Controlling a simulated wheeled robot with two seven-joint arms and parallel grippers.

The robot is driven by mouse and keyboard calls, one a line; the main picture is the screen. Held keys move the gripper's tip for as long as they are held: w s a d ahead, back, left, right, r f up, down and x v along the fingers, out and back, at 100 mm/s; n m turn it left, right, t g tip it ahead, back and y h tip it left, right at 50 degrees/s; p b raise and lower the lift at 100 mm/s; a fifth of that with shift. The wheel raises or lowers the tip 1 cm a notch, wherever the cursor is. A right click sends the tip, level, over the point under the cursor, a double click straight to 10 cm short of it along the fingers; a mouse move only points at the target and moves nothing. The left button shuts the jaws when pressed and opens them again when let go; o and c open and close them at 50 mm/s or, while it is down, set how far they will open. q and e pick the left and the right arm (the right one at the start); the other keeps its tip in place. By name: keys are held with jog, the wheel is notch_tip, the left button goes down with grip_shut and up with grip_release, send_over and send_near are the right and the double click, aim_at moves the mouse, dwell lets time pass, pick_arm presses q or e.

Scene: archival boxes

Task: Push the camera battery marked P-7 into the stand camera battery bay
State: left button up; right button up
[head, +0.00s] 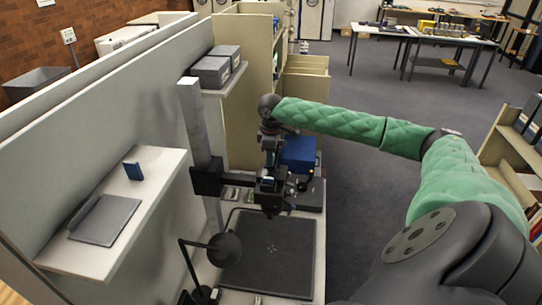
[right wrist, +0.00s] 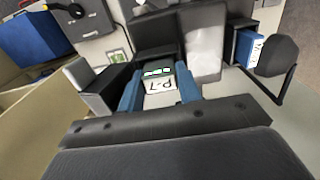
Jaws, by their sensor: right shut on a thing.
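The battery marked P-7 (right wrist: 160,87) shows a white label, upside down in the right wrist view, with a strip of coloured marks at its far end. My right gripper (right wrist: 159,92) is shut on it, with a blue-sided finger on each side. In the head view my right gripper (head: 270,190) points down above the dark mat, just right of the stand camera (head: 207,181), a black body on a grey column. In the right wrist view a black body (right wrist: 155,35) lies straight beyond the battery. I cannot tell whether the battery touches the bay. My left gripper is not in view.
A dark mat (head: 268,262) with a cross covers the bench front. A black lamp (head: 225,250) stands at its left edge. A blue box (head: 300,152) sits behind my gripper.

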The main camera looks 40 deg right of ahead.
jog(key=shift+f, duration=0.15)
jog(key=o, duration=1.1)
jog(key=shift+s+a, duration=0.1)
jog(key=shift+s, duration=0.05)
jog(key=shift+r, duration=0.3)
jog(key=shift+w+d+r, duration=0.2)
jog(key=shift+r, duration=2.8)
